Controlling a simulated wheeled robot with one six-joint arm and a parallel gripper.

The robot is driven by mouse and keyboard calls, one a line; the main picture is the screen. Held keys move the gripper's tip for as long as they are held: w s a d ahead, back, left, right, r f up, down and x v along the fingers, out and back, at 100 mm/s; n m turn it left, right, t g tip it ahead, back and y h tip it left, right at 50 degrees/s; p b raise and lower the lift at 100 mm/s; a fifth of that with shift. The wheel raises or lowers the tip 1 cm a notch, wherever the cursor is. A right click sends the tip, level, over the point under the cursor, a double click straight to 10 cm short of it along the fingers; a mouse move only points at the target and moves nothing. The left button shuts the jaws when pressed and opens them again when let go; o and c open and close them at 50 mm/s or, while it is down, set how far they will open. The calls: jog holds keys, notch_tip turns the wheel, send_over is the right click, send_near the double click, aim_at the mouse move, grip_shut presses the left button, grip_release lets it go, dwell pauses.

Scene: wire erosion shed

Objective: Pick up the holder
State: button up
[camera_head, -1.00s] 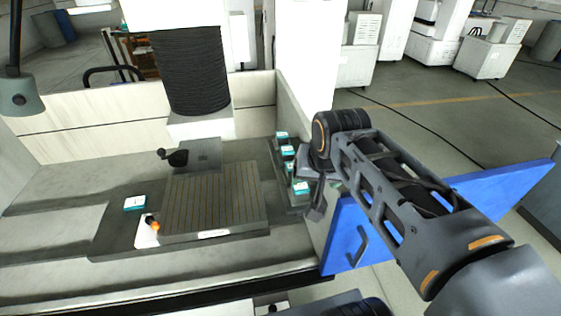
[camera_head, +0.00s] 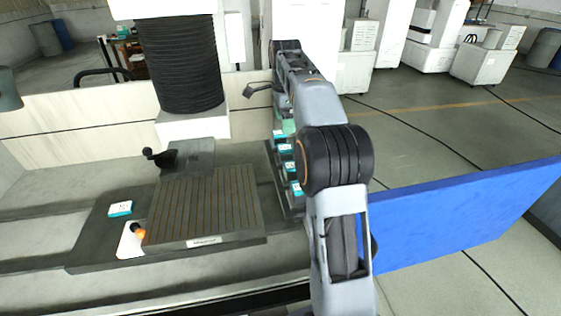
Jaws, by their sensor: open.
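I cannot tell for sure which thing is the holder. Several small teal-and-white blocks, one of them here (camera_head: 285,148), sit in a row in a dark rack (camera_head: 272,160) to the right of the slatted plate. A similar teal-and-white block (camera_head: 120,209) lies alone on the dark bed left of the plate. My gripper (camera_head: 250,90) is above and behind the rack, apart from the blocks. It is small in view and partly hidden by my arm; it looks open and empty. My arm hides part of the rack's right side.
The slatted plate (camera_head: 203,205) lies on the machine bed. A white piece with an orange knob (camera_head: 131,240) is at its left, a grey block with a black handle (camera_head: 188,156) behind it. A black bellows column (camera_head: 183,65) hangs above. A blue panel (camera_head: 450,220) stands right.

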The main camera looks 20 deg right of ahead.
aim_at(285, 147)
notch_tip(285, 147, down, 6)
jog(key=shift+d, duration=0.1)
jog(key=shift+s+f, duration=0.1)
jog(key=shift+f, duration=2.7)
jog(key=shift+r, duration=0.1)
jog(key=c, duration=1.3)
